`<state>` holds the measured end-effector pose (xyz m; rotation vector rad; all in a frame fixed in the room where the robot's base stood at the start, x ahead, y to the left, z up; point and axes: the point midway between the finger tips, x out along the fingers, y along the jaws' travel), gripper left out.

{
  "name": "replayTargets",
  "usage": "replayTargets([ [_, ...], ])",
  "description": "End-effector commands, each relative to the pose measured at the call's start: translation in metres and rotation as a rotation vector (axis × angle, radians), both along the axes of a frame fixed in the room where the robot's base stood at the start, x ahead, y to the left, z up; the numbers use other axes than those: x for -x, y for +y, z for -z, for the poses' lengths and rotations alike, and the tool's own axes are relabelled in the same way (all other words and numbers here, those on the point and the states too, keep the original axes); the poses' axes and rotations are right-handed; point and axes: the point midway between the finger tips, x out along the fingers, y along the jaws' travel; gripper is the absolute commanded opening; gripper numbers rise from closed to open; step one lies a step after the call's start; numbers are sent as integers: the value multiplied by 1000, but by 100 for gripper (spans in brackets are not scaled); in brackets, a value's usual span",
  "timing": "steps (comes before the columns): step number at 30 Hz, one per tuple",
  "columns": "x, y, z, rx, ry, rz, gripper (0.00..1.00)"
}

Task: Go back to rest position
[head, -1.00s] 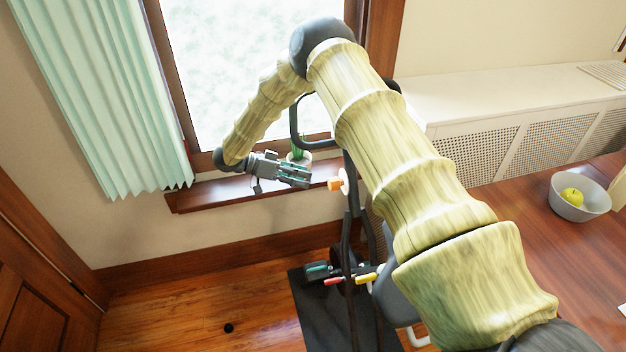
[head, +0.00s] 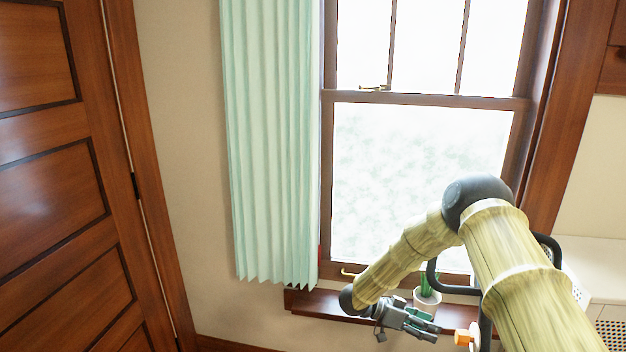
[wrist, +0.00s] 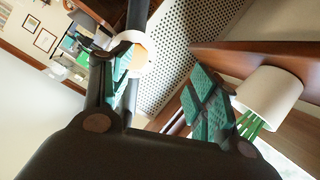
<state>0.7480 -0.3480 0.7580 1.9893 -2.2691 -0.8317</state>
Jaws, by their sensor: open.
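My gripper (head: 424,325) is in front of the window sill in the head view, at the end of my bent arm. Its two green-padded fingers stand apart in the wrist view (wrist: 165,95), with nothing held between them. A white pot with a green plant (head: 427,296) stands on the sill just behind the gripper. The pot also shows close beside the right finger in the wrist view (wrist: 270,92); I cannot tell whether they touch.
The wooden window sill (head: 318,303) runs below the window. A pale green curtain (head: 270,140) hangs left of it, and a wooden door (head: 60,180) is at far left. A black frame with an orange-ended part (head: 463,338) is right of the gripper. A white radiator cover (head: 600,270) is at right.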

Motion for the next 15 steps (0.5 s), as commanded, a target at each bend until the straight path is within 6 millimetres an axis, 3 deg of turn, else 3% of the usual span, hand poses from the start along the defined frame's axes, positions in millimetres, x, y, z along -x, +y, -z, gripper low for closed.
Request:
replayTargets([
  [8, 23, 0, 74, -55, -50, -448, 60],
  [11, 40, 9, 101, -123, -41, -597, 60],
  [15, 77, 29, 139, -258, 1, -782, 60],
])
